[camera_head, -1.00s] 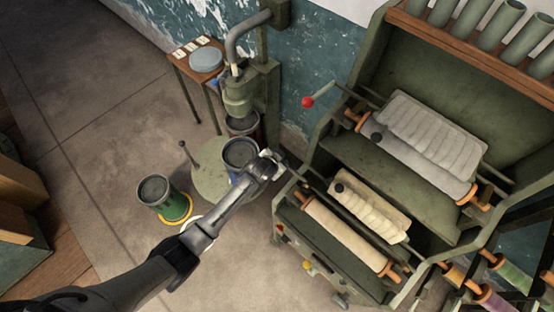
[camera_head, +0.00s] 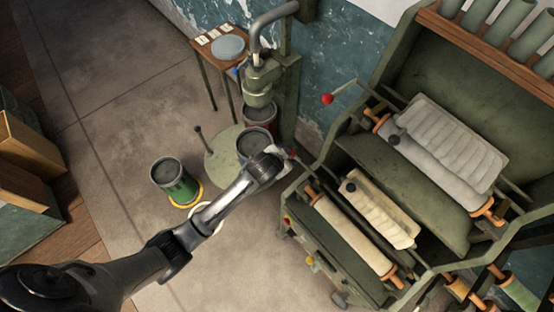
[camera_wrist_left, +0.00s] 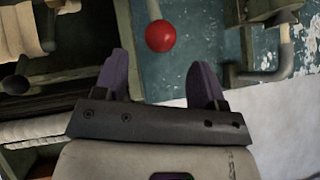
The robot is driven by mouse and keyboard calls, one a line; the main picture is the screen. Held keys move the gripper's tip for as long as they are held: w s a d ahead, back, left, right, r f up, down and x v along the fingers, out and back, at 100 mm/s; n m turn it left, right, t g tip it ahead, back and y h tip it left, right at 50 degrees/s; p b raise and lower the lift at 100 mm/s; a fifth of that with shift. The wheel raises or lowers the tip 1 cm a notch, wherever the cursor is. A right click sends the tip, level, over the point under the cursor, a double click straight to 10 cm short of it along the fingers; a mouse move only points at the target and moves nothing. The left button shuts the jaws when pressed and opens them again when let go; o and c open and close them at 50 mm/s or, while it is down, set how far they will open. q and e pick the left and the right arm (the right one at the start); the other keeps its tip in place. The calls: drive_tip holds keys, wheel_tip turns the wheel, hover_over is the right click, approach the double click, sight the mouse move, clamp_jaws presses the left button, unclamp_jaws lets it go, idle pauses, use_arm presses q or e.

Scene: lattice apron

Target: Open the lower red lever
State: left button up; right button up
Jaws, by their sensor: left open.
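A red ball knob (camera_wrist_left: 160,36) on a pale rod fills the upper middle of the left wrist view, just beyond and between the spread fingers, with a gap to them. My left gripper (camera_wrist_left: 168,78) is open and empty. In the head view my left gripper (camera_head: 287,158) is at the left side of the green machine, and a small red spot (camera_head: 293,156) shows at its tip, mostly hidden; it looks like the lower lever's knob. The upper red lever (camera_head: 327,99) sticks out from the machine above and to the right of the gripper.
The green machine (camera_head: 345,140) carries rollers with pale cloth (camera_head: 380,210). A green column press (camera_head: 262,80) stands behind my gripper, with grey-topped buckets (camera_head: 255,140) below it. Another green bucket (camera_head: 175,180) stands on the floor.

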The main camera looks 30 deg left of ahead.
use_arm(q)
drive_tip(key=v, duration=0.7)
idle(0.6)
